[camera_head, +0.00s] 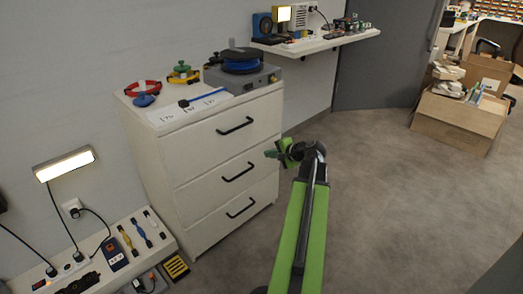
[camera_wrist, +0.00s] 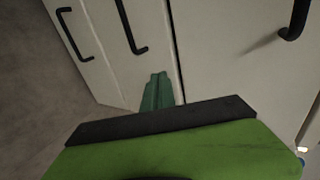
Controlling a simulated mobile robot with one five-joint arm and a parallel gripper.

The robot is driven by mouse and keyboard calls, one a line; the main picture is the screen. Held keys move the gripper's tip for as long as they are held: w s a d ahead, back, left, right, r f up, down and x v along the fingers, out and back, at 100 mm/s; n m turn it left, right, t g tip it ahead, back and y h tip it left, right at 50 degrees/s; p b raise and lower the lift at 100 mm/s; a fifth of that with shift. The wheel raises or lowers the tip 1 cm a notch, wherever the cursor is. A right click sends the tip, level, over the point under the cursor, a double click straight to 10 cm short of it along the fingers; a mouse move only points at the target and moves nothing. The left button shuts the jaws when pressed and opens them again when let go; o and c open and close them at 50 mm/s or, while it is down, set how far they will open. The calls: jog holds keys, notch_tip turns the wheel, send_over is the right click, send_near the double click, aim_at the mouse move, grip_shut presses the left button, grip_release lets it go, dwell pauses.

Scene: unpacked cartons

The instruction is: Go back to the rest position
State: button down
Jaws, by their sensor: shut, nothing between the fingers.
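My gripper (camera_head: 272,154) shows in the head view at the end of my raised green arm, in front of the right side of a white chest of drawers (camera_head: 190,160). The fingers are green and closed together, with nothing between them. In the wrist view my gripper (camera_wrist: 157,76) points at the drawer fronts (camera_wrist: 215,50), whose black handles (camera_wrist: 130,28) show beside it. I cannot tell the exact gap between the fingertips and the chest.
A grey device with a blue and black reel (camera_head: 242,62) and coloured rings stand on the chest. A wall shelf (camera_head: 315,42) holds small devices. Open cartons (camera_head: 460,122) stand at the right. A low bench (camera_head: 125,248) with tools is at the lower left. The grey floor (camera_head: 385,200) is clear.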

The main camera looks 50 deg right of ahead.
jog(key=p+v, duration=0.2)
jog(key=v, duration=0.4)
jog(key=shift+s+a+r, duration=0.15)
jog(key=shift+s+r, duration=0.1)
jog(key=shift+s, duration=0.1)
